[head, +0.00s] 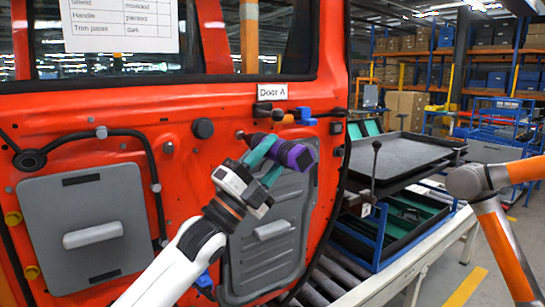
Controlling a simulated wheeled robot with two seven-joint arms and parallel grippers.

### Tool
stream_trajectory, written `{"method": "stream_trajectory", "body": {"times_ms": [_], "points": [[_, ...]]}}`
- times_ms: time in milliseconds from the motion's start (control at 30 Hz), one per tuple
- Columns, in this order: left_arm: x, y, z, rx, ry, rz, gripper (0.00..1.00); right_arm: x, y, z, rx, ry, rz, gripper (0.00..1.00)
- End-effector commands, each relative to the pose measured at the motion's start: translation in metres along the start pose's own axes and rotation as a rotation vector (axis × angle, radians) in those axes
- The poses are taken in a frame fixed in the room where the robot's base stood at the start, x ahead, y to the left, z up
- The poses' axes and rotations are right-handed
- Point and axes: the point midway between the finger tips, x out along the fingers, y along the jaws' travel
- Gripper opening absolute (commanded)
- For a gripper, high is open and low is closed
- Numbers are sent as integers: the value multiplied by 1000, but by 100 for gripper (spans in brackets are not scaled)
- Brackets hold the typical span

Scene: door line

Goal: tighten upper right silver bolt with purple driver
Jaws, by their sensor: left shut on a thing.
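My left gripper (268,163), with teal fingers, is shut on the purple driver (295,154) in front of the orange-red door. The driver lies nearly level in the picture, its purple end to the right and its dark, narrow end to the left at the door's upper middle. Whether its tip touches a bolt cannot be told. Which is the upper right bolt is unclear. My right gripper is outside the picture.
The door (185,110) carries a left grey panel (120,215), a right grey panel (288,215), a black cable and a "Door A" label (272,91). A dark tray (400,155) and a roller conveyor (335,280) stand right of it. Shelves fill the background.

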Motion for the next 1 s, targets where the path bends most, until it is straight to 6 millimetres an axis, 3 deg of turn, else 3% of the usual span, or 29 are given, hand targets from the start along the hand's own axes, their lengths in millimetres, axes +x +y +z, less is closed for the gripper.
{"method": "stream_trajectory", "body": {"times_ms": [1000], "points": [[1, 2, -9, 2, -2, 4, 0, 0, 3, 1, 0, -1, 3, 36]]}}
